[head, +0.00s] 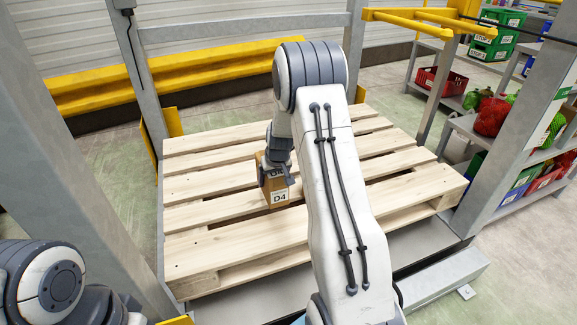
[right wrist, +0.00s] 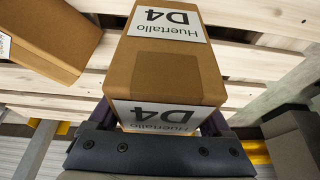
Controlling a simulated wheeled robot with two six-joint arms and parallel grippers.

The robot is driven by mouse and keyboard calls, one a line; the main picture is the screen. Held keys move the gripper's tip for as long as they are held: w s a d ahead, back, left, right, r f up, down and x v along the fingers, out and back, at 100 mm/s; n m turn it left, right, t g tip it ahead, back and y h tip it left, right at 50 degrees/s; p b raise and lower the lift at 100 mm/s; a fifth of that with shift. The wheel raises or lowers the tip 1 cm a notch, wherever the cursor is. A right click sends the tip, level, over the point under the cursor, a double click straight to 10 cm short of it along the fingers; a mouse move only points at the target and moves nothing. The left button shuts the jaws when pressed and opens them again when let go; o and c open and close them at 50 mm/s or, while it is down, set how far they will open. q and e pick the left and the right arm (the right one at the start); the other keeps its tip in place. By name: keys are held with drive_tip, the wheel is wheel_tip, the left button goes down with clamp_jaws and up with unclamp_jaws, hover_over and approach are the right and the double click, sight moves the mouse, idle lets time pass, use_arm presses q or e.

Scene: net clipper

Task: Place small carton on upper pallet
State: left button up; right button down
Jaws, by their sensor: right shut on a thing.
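The small brown carton (head: 277,197) has white labels reading D4 and Huertallo. My right gripper (head: 274,177) is shut on it over the slats of the wooden pallet (head: 210,180). In the right wrist view the carton (right wrist: 165,70) sits between the fingers of the gripper (right wrist: 165,125), with labels on two faces. I cannot tell whether its underside touches the slats. A second brown carton (right wrist: 48,38) lies on the pallet beside it in the right wrist view; in the head view it is not visible. My left arm shows at lower left, its gripper out of frame.
Grey rack posts (head: 85,130) stand left and right of the pallet. A yellow beam (head: 200,70) runs behind it. Shelves at right hold a red basket (head: 440,80) and green crates (head: 492,45). Much of the pallet's left part is bare.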

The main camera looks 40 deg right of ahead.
wheel_tip(320, 180, down, 4)
drive_tip(key=shift+w+f+b, duration=0.1)
drive_tip(key=shift+b, duration=0.75)
drive_tip(key=shift+f+b, duration=1.25)
drive_tip(key=shift+f, duration=1.1)
drive_tip(key=shift+f, duration=0.2)
unclamp_jaws()
drive_tip(key=shift+f, duration=0.1)
